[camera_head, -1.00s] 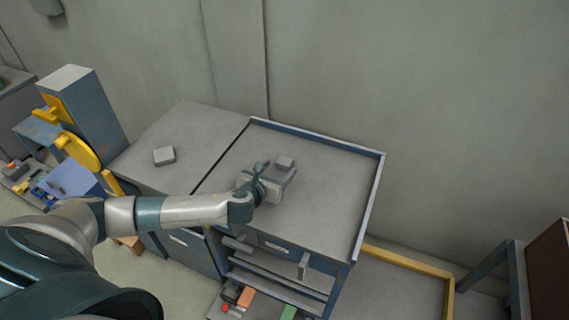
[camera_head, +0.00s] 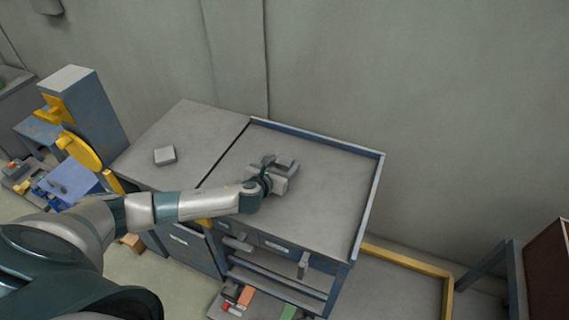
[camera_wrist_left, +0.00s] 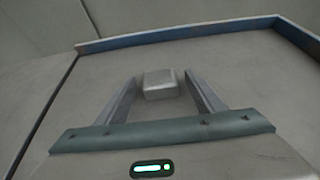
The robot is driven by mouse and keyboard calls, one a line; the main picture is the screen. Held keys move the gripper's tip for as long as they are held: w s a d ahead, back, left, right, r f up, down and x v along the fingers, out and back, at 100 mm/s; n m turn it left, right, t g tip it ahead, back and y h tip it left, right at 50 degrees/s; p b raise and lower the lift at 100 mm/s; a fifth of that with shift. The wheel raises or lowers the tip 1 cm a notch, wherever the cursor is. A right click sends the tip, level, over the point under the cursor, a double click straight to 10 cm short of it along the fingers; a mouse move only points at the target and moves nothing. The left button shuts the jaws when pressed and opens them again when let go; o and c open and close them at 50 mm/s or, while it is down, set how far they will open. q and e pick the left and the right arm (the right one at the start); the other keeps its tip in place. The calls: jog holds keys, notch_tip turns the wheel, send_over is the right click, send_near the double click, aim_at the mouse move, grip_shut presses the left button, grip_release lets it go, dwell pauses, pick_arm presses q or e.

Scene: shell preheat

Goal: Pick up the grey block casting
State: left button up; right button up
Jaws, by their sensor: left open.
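A grey block casting (camera_wrist_left: 160,84) sits on the grey bench top between the two fingers of my left gripper (camera_wrist_left: 160,92) in the left wrist view. The fingers stand apart on either side, with bare gaps between them and the block. In the head view my left gripper (camera_head: 283,166) is over the rimmed right part of the bench, and the block there is largely merged with the fingers. A second grey block (camera_head: 165,155) lies on the left part of the bench, away from the gripper. My right gripper is not in view.
The bench top (camera_head: 325,185) has a raised blue rim (camera_head: 320,136) along its back and right sides. A blue and yellow machine (camera_head: 88,115) stands at the left. A yellow rail (camera_head: 405,258) runs at the lower right. The bench around the gripper is clear.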

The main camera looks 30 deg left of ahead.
aim_at(284, 165)
pick_arm(q)
jog(key=c, duration=1.2)
jog(key=shift+c, duration=0.2)
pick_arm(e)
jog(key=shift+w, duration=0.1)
pick_arm(q)
jog(key=shift+r, duration=0.1)
